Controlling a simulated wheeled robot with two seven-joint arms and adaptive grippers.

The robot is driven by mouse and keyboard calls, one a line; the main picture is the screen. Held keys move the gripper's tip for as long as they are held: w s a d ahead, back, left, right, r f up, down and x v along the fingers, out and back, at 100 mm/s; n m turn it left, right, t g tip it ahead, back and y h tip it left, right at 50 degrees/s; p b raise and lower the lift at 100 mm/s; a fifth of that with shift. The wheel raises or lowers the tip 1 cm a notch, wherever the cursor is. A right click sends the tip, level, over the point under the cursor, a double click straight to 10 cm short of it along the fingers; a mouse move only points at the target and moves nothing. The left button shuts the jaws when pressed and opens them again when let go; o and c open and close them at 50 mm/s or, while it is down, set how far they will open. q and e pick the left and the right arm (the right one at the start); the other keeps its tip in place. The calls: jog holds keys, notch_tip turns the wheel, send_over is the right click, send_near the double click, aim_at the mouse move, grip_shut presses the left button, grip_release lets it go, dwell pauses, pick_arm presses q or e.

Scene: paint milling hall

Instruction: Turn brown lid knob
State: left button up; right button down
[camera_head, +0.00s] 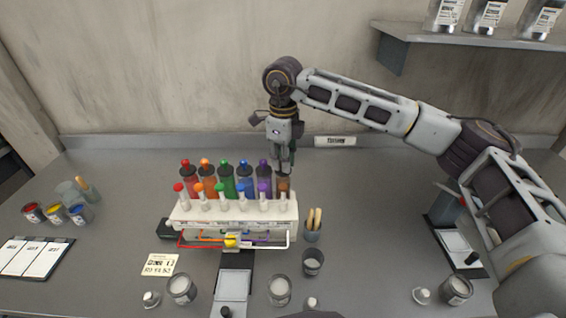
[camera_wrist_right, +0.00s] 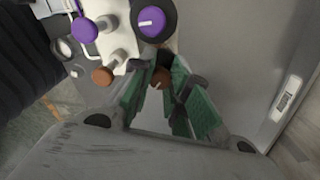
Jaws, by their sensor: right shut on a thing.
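The paint dispenser (camera_head: 245,212) stands in the middle of the bench with a row of coloured bottles, from red at left to brown at right. The brown bottle (camera_head: 283,187) is at the right end of the back row, partly hidden under my right gripper (camera_head: 285,168). In the right wrist view the brown lid knob (camera_wrist_right: 161,77) sits between the green finger pads of my right gripper (camera_wrist_right: 165,100), which is shut on it. The purple lid knob (camera_wrist_right: 152,23) is beside it. A small brown front knob (camera_wrist_right: 102,76) is nearby. My left gripper is not in view.
A cup with wooden sticks (camera_head: 312,228) stands right of the dispenser. Jars (camera_head: 279,290) and a scale (camera_head: 234,284) are in front. Paint tins (camera_head: 78,213) and a clipboard (camera_head: 35,257) lie left. A shelf (camera_head: 470,38) juts out at upper right.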

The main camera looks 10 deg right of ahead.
jog(key=c, duration=1.6)
grip_release()
notch_tip(320, 180, up, 12)
